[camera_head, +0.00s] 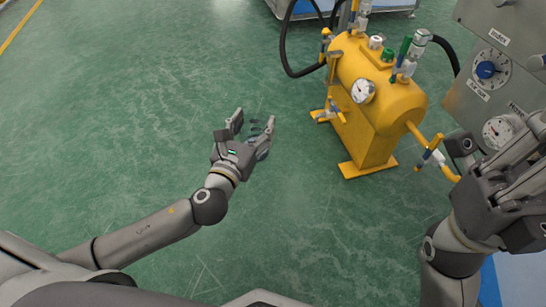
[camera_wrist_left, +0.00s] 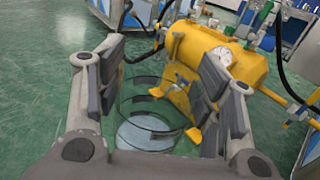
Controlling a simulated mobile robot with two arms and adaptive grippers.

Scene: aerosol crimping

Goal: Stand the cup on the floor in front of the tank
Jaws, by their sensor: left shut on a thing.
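The cup (camera_wrist_left: 150,108) is clear, with only its rims and round base showing. It sits between the fingers of my left gripper (camera_wrist_left: 158,95), which is shut on it. In the head view the gripper (camera_head: 252,132) reaches over the green floor (camera_head: 150,90), left of the yellow tank (camera_head: 375,90), and the cup is barely visible there. The tank also shows behind the cup in the left wrist view (camera_wrist_left: 195,48). I cannot tell how high the cup's base is above the floor. My right gripper (camera_head: 500,185) is at the right edge, its fingertips hard to make out.
The tank stands on yellow feet (camera_head: 368,168) and carries gauges, valves and a black hose (camera_head: 284,45). A yellow pipe (camera_head: 425,140) runs from it toward a grey panel (camera_head: 480,95) with dials at right. The floor left of the tank is clear.

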